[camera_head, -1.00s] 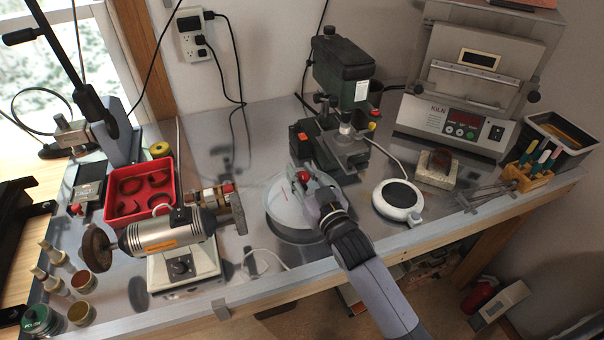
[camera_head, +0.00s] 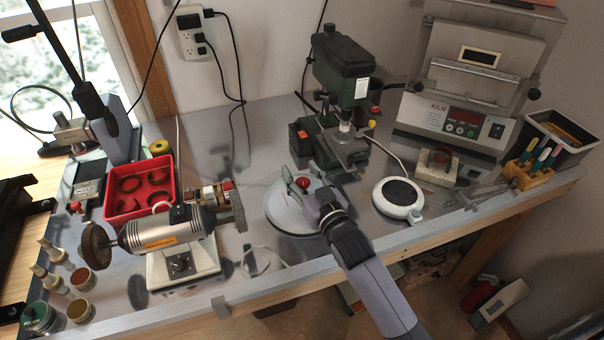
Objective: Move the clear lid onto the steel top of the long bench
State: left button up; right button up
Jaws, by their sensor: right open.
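The clear lid (camera_head: 283,212) is a round, see-through disc with a red knob (camera_head: 303,183). It appears to lie flat on the steel top (camera_head: 245,150) of the long bench, near the middle, between the motor tool and the white round device. My right gripper (camera_head: 301,174) is at the knob, with its fingers spread on either side of it. It is open and not closed on the knob. My wrist hides the lid's right edge. My left gripper is not in view.
A bench motor (camera_head: 160,235) and a red tray (camera_head: 138,190) stand left. A green drill press (camera_head: 342,80) stands behind the lid. A white round device (camera_head: 398,195) and a kiln (camera_head: 465,110) are to the right. A pale, thin outline (camera_head: 258,262) lies front left; I cannot tell what it is.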

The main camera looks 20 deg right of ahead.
jog(key=shift+s+f, duration=0.1)
jog(key=shift+f, duration=0.4)
jog(key=shift+r+p, duration=0.3)
jog(key=shift+r, duration=0.1)
jog(key=shift+s, duration=0.25)
jog(key=s+d+b, duration=0.1)
jog(key=s+b, duration=0.1)
jog(key=s, duration=0.9)
jog(key=shift+d+r, duration=0.35)
jog(key=shift+r, duration=0.1)
jog(key=shift+s, duration=0.1)
